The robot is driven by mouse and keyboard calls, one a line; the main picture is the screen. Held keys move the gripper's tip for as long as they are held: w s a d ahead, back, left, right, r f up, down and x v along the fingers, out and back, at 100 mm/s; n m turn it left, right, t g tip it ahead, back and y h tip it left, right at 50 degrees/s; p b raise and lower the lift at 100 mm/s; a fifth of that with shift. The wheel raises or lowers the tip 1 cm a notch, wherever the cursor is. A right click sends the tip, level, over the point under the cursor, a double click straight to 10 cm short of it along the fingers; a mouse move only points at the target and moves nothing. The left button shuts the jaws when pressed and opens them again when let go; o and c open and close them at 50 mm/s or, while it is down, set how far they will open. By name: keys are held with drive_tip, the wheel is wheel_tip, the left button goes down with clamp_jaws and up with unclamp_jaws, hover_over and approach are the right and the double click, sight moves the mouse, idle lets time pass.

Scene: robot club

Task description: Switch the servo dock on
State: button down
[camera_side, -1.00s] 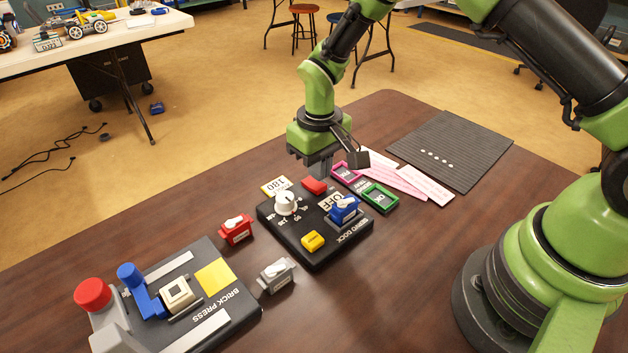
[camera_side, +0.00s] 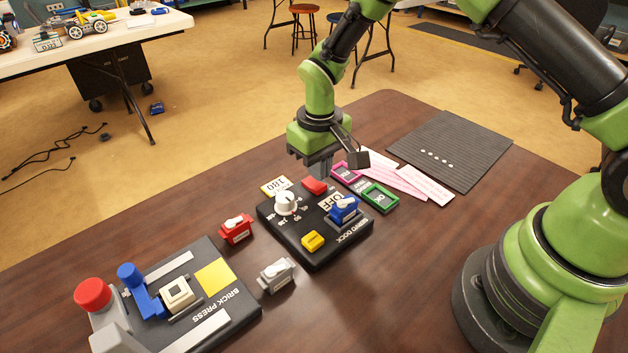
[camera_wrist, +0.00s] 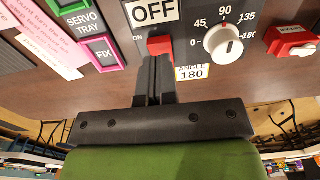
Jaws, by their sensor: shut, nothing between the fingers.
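The servo dock (camera_side: 330,254) is a black box in the middle of the table. It carries a white dial (camera_side: 286,203), a red switch (camera_side: 314,186), a yellow block (camera_side: 312,241) and a blue servo (camera_side: 344,209). A card on it reads OFF (camera_wrist: 152,11). In the wrist view the red switch (camera_wrist: 160,46) has a small ON mark beside it. My gripper (camera_side: 321,173) is shut and empty, pointing down at the dock's far edge by the red switch. In the wrist view my fingertips (camera_wrist: 156,62) overlap the switch's edge; I cannot tell whether they touch it.
A red servo (camera_side: 236,229) and a grey servo (camera_side: 276,275) lie left of the dock. The brick press (camera_side: 215,318) stands at the front left. Pink (camera_side: 346,173) and green (camera_side: 380,198) trays, paper strips (camera_side: 425,186) and a ribbed mat (camera_side: 462,140) lie to the right.

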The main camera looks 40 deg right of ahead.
drive_tip(key=shift+f, duration=1.3)
idle(0.5)
drive_tip(key=shift+r, duration=3.55)
drive_tip(key=shift+r, duration=0.1)
wheel_tip(320, 180, up, 10)
drive_tip(key=m+t, duration=0.1)
drive_tip(key=t, duration=0.1)
hover_over(319, 186)
drive_tip(key=s+d, duration=0.1)
drive_tip(key=s, duration=0.2)
drive_tip(key=s+d+r+m+t+y, duration=0.1)
drive_tip(key=s+r+t, duration=0.1)
drive_tip(key=s+r, duration=0.3)
drive_tip(key=s+d+r+m+t+y, duration=0.1)
drive_tip(key=s+r, duration=0.4)
drive_tip(key=s, duration=0.8)
drive_tip(key=shift+d+r+m+t, duration=0.15)
drive_tip(key=shift+r+m+t, duration=0.3)
drive_tip(key=shift+t, duration=0.65)
